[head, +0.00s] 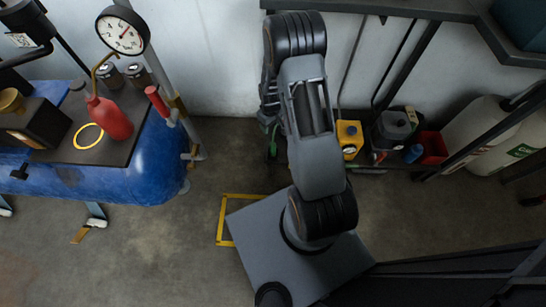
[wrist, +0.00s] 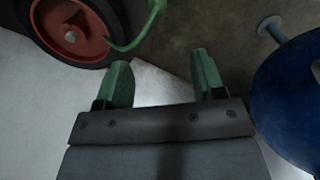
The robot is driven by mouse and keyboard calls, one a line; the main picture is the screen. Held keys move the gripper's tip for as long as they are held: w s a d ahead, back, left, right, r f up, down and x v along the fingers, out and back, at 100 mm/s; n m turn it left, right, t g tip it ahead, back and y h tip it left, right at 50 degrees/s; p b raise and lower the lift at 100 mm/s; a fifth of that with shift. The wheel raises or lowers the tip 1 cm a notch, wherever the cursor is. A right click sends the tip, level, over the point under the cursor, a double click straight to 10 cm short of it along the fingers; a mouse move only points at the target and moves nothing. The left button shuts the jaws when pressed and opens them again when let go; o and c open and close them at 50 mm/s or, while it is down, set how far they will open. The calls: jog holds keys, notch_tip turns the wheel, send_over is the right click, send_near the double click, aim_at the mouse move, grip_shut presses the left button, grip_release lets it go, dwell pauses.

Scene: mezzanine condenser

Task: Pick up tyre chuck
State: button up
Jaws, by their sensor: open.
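I cannot make out a tyre chuck for certain in either view. In the wrist view my gripper (wrist: 163,75) has its two green fingers apart, with nothing between them. Beyond the fingers lie bare floor and a pale surface. In the head view my arm hides the gripper.
A blue tank (head: 150,165) carries a dark top with a red bottle (head: 110,118), a yellow ring (head: 88,136) and a gauge (head: 122,35). In the wrist view, a red-hubbed wheel (wrist: 70,35) and a green curved bar (wrist: 133,38) are close. A yellow container (head: 349,135) stands right.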

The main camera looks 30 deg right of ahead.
aim_at(273, 148)
jog(key=f+b, duration=0.1)
jog(key=f, duration=0.3)
jog(key=f+b, duration=0.1)
jog(key=f, duration=0.3)
jog(key=f+b, duration=0.1)
jog(key=f, duration=0.3)
jog(key=shift+s+d, duration=0.25)
jog(key=shift+f+b, duration=1.55)
jog(key=shift+f, duration=1.75)
jog(key=shift+r, duration=0.1)
jog(key=c, duration=1.1)
